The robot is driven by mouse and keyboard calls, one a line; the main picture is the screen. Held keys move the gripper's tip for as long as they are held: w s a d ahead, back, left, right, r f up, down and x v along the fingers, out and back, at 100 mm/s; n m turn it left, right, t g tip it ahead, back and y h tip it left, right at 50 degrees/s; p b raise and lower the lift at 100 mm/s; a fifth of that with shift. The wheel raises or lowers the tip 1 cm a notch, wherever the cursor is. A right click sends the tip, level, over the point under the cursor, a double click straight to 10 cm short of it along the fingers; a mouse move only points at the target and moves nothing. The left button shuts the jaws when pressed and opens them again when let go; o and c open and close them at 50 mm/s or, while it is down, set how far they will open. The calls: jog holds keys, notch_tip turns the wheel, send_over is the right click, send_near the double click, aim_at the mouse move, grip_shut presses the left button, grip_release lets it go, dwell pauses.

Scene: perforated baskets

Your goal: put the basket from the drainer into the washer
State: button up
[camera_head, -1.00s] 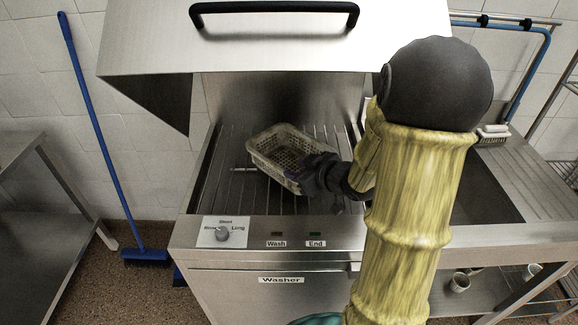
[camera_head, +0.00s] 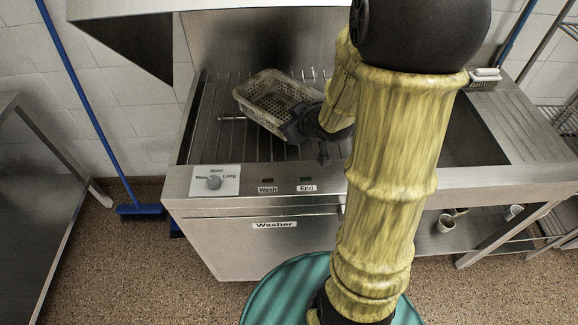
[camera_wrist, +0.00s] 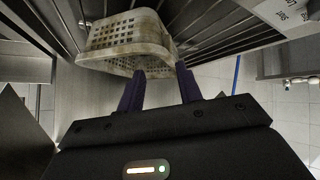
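A cream perforated basket (camera_head: 262,87) sits on the rod rack inside the open washer (camera_head: 235,207), turned at an angle. It also shows at the top of the wrist view (camera_wrist: 128,37). My gripper (camera_head: 296,126) is at the basket's near right corner. In the wrist view its two purple fingers (camera_wrist: 160,84) stand apart, with the basket's near end just beyond and between their tips. I cannot tell whether they touch it. My arm hides the right part of the washer. The drainer is not clearly identifiable.
The washer's raised hood (camera_head: 225,5) hangs above the rack. A sink counter (camera_head: 510,135) with a brush (camera_head: 485,76) adjoins on the right. Cups (camera_head: 446,222) stand on its lower shelf. A blue broom (camera_head: 138,209) leans left, beside a steel table (camera_head: 35,180). The floor in front is partly clear.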

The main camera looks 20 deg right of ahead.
jog(key=s+a+f+m+g+h, duration=0.1)
jog(key=s+a+m+g, duration=0.3)
jog(key=s, duration=1)
jog(key=a+f+g, duration=0.1)
jog(key=a+g, duration=0.1)
jog(key=g, duration=0.1)
jog(key=shift+a, duration=0.3)
jog(key=shift+s, duration=0.1)
